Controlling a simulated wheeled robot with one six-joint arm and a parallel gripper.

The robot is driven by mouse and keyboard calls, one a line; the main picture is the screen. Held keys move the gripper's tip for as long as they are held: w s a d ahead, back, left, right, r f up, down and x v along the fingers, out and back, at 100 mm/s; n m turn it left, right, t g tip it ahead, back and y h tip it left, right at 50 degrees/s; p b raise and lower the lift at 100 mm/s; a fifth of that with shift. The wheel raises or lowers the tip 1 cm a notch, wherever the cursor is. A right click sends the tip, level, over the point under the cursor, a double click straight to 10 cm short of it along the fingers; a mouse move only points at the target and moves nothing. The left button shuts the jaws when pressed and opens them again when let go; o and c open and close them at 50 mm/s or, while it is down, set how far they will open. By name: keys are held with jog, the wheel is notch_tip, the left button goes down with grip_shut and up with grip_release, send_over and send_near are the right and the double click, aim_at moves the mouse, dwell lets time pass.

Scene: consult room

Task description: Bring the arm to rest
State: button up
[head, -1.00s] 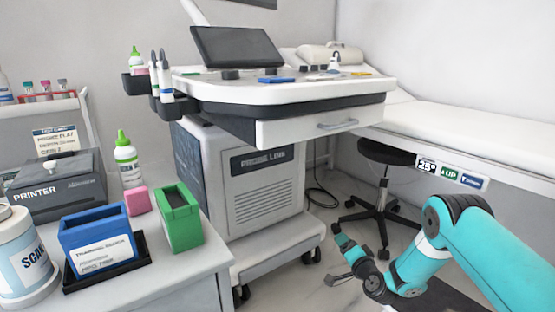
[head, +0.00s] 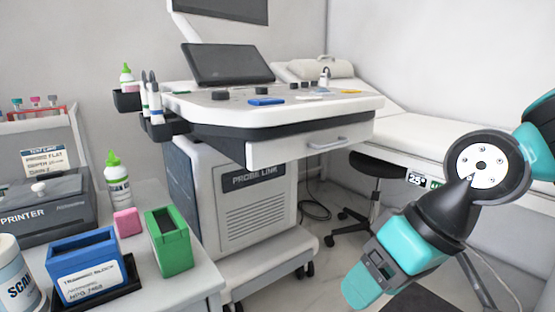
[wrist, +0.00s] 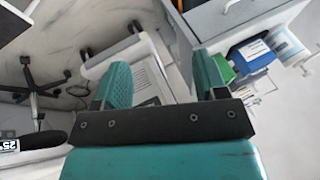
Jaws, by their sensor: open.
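My gripper (head: 362,285) is at the lower right of the head view, with its teal fingers pointing down and left over the floor in front of the ultrasound cart. The wrist view shows my gripper (wrist: 163,75) with two teal fingers apart and nothing between them. My arm is raised and bent at the right of the head view. The fingers look clear of everything around them.
The ultrasound cart (head: 255,205) stands in the middle. A black stool (head: 378,165) and an examination bed (head: 440,135) are behind my arm. A side table at left holds a green box (head: 170,243), blue box (head: 85,268), pink block (head: 127,222), bottle (head: 117,182) and printer (head: 45,210).

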jog(key=s+d+n+g+h, duration=0.1)
jog(key=s+d, duration=0.2)
jog(key=s, duration=0.4)
notch_tip(320, 180, up, 38)
jog(key=p, duration=3.8)
jog(key=shift+r, duration=0.2)
